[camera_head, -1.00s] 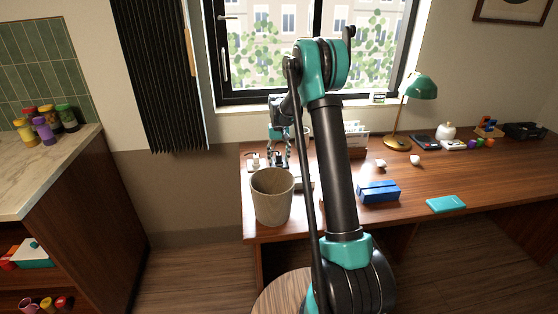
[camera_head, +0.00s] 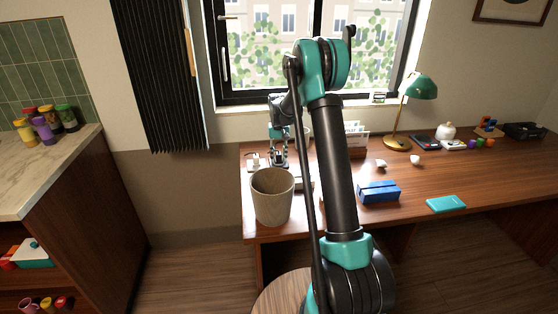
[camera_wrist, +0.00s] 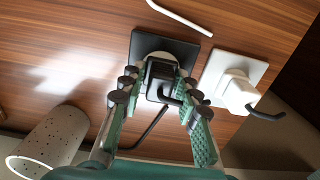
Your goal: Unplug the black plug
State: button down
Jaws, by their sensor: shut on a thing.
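The black plug (camera_wrist: 161,80) shows in the wrist view at the black socket plate (camera_wrist: 149,45) on the wooden desk. My gripper (camera_wrist: 158,88) is shut on the black plug, one finger on each side of it. Whether the plug's face is touching the plate cannot be told. In the head view my gripper (camera_head: 278,158) is small, pointing down at the desk's left end, and the black plug there is hard to make out.
A white plug (camera_wrist: 238,92) sits at a white socket plate (camera_wrist: 252,68) beside the black one. A speckled bin (camera_head: 272,198) stands close in front of my gripper. A blue box (camera_head: 379,192) and a teal notebook (camera_head: 446,203) lie to the right on the desk (camera_head: 330,215).

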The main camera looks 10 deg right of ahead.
aim_at(279, 153)
jog(key=shift+r, duration=2.85)
jog(key=shift+r, duration=0.1)
